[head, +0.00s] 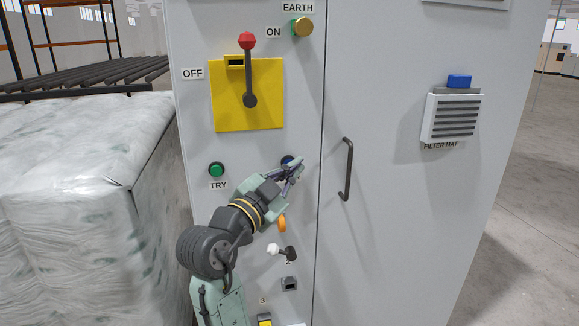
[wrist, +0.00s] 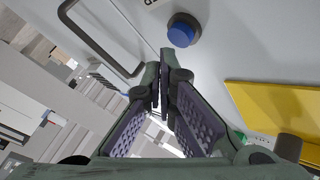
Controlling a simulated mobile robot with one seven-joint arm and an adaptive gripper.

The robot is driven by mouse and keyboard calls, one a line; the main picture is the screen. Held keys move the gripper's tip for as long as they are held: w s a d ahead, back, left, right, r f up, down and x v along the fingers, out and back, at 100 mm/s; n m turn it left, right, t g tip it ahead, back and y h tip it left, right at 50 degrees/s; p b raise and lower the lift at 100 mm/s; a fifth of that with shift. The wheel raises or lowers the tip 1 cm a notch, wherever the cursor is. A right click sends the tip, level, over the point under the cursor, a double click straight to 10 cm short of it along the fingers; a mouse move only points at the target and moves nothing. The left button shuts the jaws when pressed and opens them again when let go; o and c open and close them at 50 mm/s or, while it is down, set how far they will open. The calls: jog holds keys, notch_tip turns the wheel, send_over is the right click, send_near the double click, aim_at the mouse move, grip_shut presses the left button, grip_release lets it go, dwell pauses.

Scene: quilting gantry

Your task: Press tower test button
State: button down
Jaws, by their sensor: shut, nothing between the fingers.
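A round blue push button (head: 287,160) with a dark collar sits on the grey cabinet face, partly hidden behind my gripper in the head view. The wrist view shows the blue button (wrist: 181,36) whole, just beyond the fingertips and apart from them in the picture. A label beside it is cut off, so I cannot read its name. My gripper (head: 298,168) is shut and empty in front of the cabinet; its fingertips (wrist: 161,85) are together in the wrist view. A green button (head: 216,170) marked TRY sits to the left.
The cabinet (head: 400,235) carries a yellow plate (head: 270,112) with a red-knobbed lever (head: 248,70) above, and a dark door handle (head: 348,170) to the right. An orange part (head: 282,223) and a white-tipped switch (head: 274,249) lie below my gripper. A wrapped pallet load (head: 80,200) stands left.

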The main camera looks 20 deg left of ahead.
jog(key=shift+s, duration=0.1)
jog(key=s+d, duration=0.1)
jog(key=s, duration=0.1)
jog(key=s+d, duration=0.1)
jog(key=s, duration=0.1)
jog(key=shift+d+b, duration=0.35)
jog(key=shift+d, duration=0.05)
dwell(0.7)
